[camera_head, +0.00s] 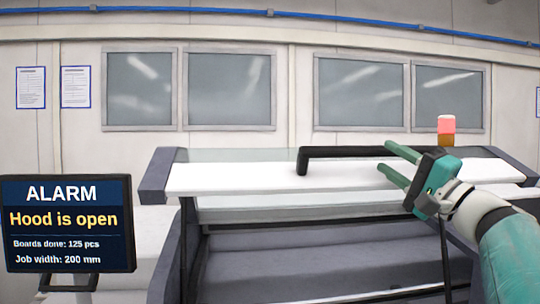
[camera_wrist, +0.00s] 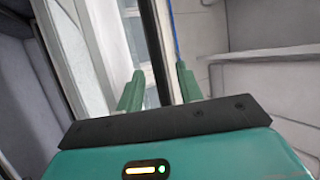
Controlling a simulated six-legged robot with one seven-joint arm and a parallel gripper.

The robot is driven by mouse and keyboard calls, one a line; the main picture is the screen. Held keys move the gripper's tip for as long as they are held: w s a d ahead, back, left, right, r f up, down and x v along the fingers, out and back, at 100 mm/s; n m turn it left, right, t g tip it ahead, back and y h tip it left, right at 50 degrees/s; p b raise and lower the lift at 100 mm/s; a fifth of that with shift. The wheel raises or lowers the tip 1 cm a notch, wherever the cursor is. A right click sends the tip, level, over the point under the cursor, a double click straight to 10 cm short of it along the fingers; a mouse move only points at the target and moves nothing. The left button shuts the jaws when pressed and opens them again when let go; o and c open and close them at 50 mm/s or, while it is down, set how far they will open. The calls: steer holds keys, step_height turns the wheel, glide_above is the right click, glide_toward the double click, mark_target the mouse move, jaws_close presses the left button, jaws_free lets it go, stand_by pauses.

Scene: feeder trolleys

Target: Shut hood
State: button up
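The hood (camera_head: 240,178) is a white panel with dark grey ends and a glassy top strip. It stands raised over the machine's dark interior (camera_head: 320,250). Its black bar handle (camera_head: 340,152) runs along the front and also shows in the wrist view (camera_wrist: 155,50). My gripper (camera_head: 388,162) is at the handle's right part. Its two green fingers are spread, also seen in the wrist view (camera_wrist: 158,90), with the bar between them and narrow gaps on both sides. The handle's right end is hidden behind my gripper.
A screen (camera_head: 66,222) at the left reads "ALARM, Hood is open". A red and orange signal lamp (camera_head: 446,130) stands behind the hood at the right. A wall with windows (camera_head: 232,90) is behind. Thin dark struts (camera_head: 445,255) stand below the hood.

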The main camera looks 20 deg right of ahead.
steer(key=shift+x, duration=1.25)
steer(key=shift+f, duration=0.1)
steer(key=shift+c, duration=0.3)
jaws_close()
steer(key=shift+d+f, duration=0.1)
steer(key=shift+f, duration=0.1)
